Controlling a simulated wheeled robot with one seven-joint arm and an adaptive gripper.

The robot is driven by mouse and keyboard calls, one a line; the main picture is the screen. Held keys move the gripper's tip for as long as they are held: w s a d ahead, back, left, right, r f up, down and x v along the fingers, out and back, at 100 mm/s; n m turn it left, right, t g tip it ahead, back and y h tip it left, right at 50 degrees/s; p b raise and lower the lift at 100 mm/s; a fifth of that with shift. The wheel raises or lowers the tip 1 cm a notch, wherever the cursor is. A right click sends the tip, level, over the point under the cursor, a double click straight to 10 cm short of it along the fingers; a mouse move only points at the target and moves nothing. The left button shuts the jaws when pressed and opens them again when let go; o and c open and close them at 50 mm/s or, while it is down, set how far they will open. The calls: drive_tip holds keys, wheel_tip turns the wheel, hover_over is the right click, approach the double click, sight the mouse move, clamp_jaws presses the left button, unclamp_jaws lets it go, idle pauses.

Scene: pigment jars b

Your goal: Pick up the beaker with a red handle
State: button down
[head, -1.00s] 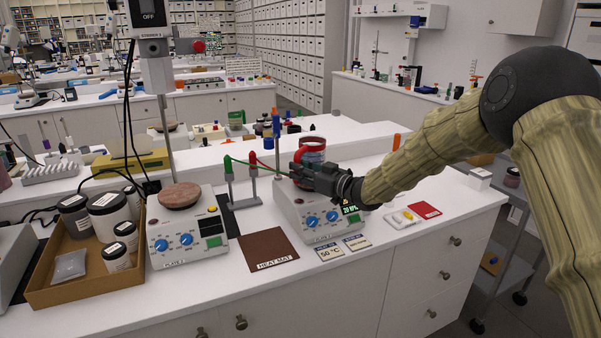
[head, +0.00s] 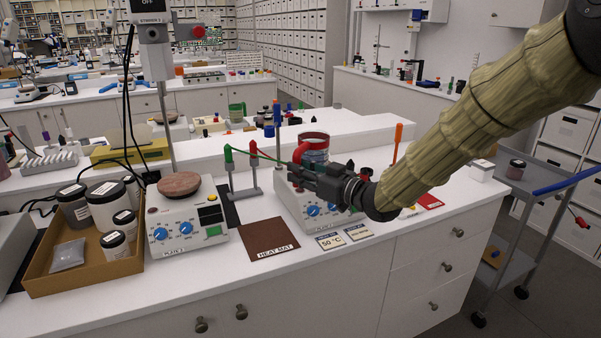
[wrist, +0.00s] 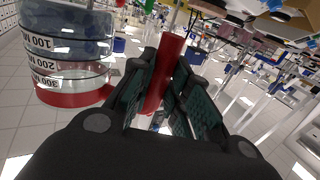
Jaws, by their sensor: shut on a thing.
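The beaker (head: 316,146) is clear with a red rim and a red handle, and it is above the right-hand hot plate (head: 292,208). In the wrist view the beaker (wrist: 68,50) is at upper left, with volume marks and red bands. My gripper (head: 297,170) is shut on the red handle (wrist: 163,72), which runs between its two dark ribbed fingers. The wrist view shows floor beyond the beaker. The gripper and arm hide part of the hot plate, and I cannot tell the exact gap under the beaker.
Red and green probes on a stand (head: 254,170) are close left of the beaker. A brown heat mat (head: 268,239) and a cardboard tray of jars (head: 85,272) lie further left. An orange upright thing (head: 397,140) stands to the right. The front counter edge is clear.

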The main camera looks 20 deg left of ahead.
sight(298, 150)
drive_tip(key=shift+r+p, duration=1.6)
drive_tip(key=shift+r, duration=1.1)
drive_tip(key=shift+r, duration=0.1)
